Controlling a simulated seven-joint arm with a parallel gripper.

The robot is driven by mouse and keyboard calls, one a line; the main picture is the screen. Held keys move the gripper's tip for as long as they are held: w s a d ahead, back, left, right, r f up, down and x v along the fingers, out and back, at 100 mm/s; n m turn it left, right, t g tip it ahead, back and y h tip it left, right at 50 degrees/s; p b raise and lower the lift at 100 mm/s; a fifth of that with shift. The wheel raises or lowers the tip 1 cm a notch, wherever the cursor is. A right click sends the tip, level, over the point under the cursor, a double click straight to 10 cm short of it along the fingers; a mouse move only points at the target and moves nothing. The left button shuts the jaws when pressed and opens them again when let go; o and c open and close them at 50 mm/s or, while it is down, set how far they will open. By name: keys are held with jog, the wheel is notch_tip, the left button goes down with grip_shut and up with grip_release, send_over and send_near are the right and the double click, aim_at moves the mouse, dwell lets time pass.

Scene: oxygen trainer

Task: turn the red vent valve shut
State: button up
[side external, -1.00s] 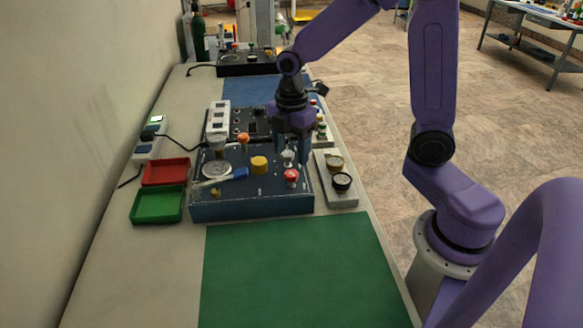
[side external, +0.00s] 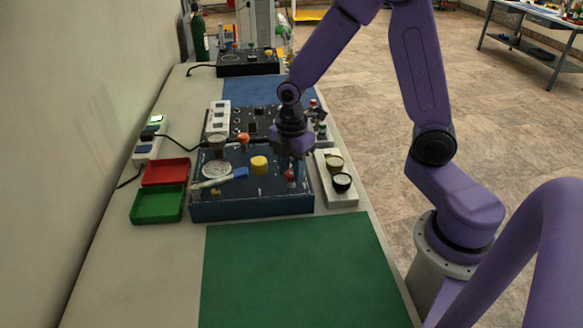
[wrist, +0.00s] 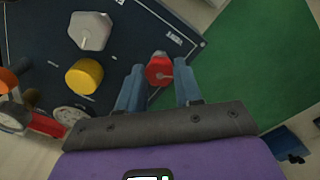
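The red vent valve (side external: 289,175) is a red knob near the front right corner of the dark blue trainer panel (side external: 250,206). My gripper (side external: 292,170) is right over it, pointing down, and partly hides it in the side external view. In the wrist view the red knob (wrist: 158,70), with a pale mark on top, lies between the two blue fingers of my gripper (wrist: 159,80). The fingers are apart, with a visible gap on each side of the knob. Whether the fingertips are low enough to flank the knob cannot be told for certain.
A yellow knob (side external: 259,165) and an orange knob (side external: 243,138) stand on the panel. Red (side external: 165,173) and green (side external: 157,205) trays sit left. A pale strip with gauges (side external: 341,196) is close on the right. The green mat (side external: 300,275) is clear.

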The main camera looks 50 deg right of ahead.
jog(key=shift+m, duration=0.4)
jog(key=m, duration=0.4)
jog(key=shift+m, duration=0.4)
jog(key=m, duration=1.2)
jog(key=shift+m, duration=0.4)
jog(key=m, duration=0.5)
jog(key=shift+m, duration=0.4)
jog(key=o, duration=1)
jog(key=shift+o, duration=0.2)
jog(key=shift+r, duration=0.1)
